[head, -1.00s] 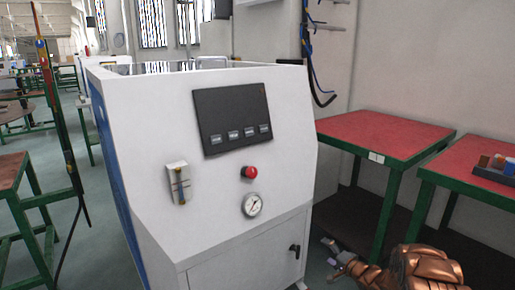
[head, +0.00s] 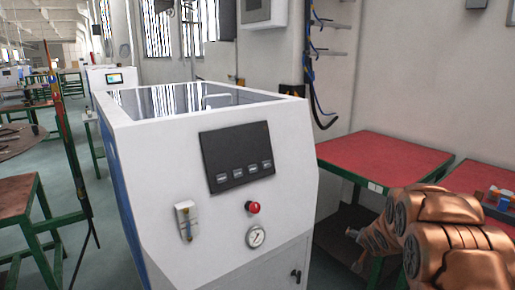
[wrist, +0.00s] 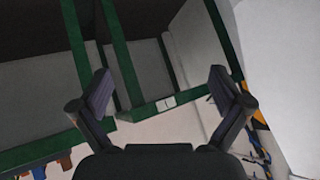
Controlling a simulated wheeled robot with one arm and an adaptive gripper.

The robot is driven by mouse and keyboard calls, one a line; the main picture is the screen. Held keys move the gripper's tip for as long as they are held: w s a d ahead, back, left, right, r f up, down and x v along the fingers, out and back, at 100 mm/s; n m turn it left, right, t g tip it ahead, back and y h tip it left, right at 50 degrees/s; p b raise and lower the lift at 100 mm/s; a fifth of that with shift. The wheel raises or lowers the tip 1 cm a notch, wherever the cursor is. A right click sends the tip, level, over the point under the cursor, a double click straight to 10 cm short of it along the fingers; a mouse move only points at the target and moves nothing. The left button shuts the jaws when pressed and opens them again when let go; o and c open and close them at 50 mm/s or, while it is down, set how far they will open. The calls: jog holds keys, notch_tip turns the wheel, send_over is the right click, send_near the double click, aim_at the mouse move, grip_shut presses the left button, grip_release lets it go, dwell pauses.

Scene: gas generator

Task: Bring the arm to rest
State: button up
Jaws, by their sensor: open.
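My gripper (wrist: 160,88) is open in the wrist view, its two dark fingers wide apart with nothing between them. My copper-coloured arm (head: 440,235) is folded at the lower right of the head view, right of the generator and in front of the red tables. The white gas generator (head: 155,170) stands in the middle of the head view. Its front has a dark panel (head: 237,156), a red button (head: 253,207), a round gauge (head: 256,237) and a small flow meter (head: 186,221). My gripper appears apart from the generator; its fingers are hard to make out in the head view.
A red-topped table (head: 385,160) with a green frame stands close behind my arm. A second red table (head: 473,178) at right holds a tray of small items (head: 497,197). Green table frames (wrist: 125,70) fill much of the wrist view. Open floor (head: 85,262) lies at left.

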jog(key=s+a+r+n+g+h+p, duration=0.15)
jog(key=s+r+p, duration=0.25)
jog(key=s+r, duration=0.55)
jog(key=s+a+r+n+g+y+p, duration=0.1)
jog(key=s+a+r+n+g+p, duration=0.1)
jog(key=s, duration=1.2)
jog(key=s+a+r+n+g+y+p, duration=0.1)
jog(key=s+a+r+g+p, duration=0.3)
jog(key=s, duration=0.9)
jog(key=s+a+r+n+g+y+p, duration=0.1)
jog(key=s+a+r+p, duration=0.5)
jog(key=s, duration=0.8)
jog(key=a+r+n+g, duration=0.1)
jog(key=a+r+g, duration=0.1)
jog(key=a+r, duration=0.1)
jog(key=shift+s+a+r+n, duration=0.35)
jog(key=shift+a+r, duration=0.05)
jog(key=shift+r, duration=0.35)
jog(key=shift+g+y, duration=0.25)
